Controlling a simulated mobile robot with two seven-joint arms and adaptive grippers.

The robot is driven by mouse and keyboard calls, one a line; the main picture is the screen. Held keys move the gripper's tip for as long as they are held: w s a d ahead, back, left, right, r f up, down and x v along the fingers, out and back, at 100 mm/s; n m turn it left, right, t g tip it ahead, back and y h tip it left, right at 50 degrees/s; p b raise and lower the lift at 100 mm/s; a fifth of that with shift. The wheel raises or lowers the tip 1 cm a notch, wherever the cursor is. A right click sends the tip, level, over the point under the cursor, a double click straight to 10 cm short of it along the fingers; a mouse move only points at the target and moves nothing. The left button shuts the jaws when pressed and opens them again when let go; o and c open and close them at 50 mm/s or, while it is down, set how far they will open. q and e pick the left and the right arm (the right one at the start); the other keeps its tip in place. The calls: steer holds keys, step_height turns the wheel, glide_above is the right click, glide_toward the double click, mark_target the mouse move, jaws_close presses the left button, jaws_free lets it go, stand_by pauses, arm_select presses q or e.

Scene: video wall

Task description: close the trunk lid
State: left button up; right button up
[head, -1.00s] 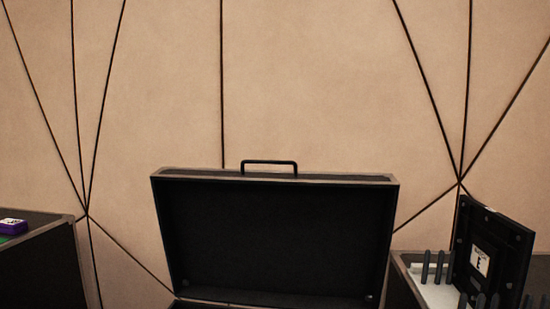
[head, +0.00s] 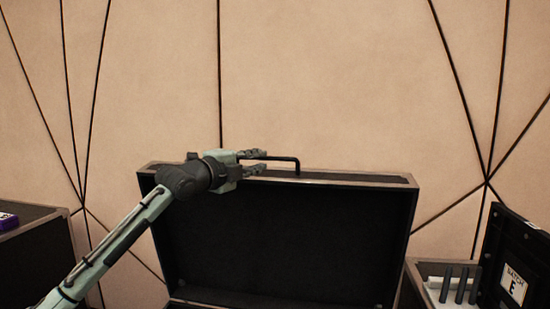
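The trunk lid (head: 290,240) stands open and upright in the middle of the head view, its dark inner side facing me. A black bar handle (head: 298,165) sits on its top edge. My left gripper (head: 262,161) is at the left end of this handle, just above the lid's top edge. Its fingers look spread apart, one above the other, with the handle's left part near or between them; I cannot tell whether they touch it. The trunk's body is mostly below the picture. My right gripper is not in view.
A dark case (head: 35,250) stands at the left with a purple and white box (head: 8,221) on it. At the right an open case (head: 425,285) holds dark upright pegs (head: 460,283) beside a black panel (head: 515,265) labelled "E". A beige wall (head: 330,80) is behind.

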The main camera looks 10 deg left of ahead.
mark_target(275, 169)
arm_select(q)
steer(key=shift+w+d, duration=0.2)
steer(key=shift+w, duration=0.3)
steer(key=p+x, duration=0.1)
steer(key=x, duration=0.6)
steer(key=shift+d, duration=0.1)
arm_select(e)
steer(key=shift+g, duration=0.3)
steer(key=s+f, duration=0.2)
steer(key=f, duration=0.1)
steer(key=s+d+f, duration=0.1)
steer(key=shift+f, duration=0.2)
arm_select(q)
steer(key=shift+c, duration=0.5)
jaws_close()
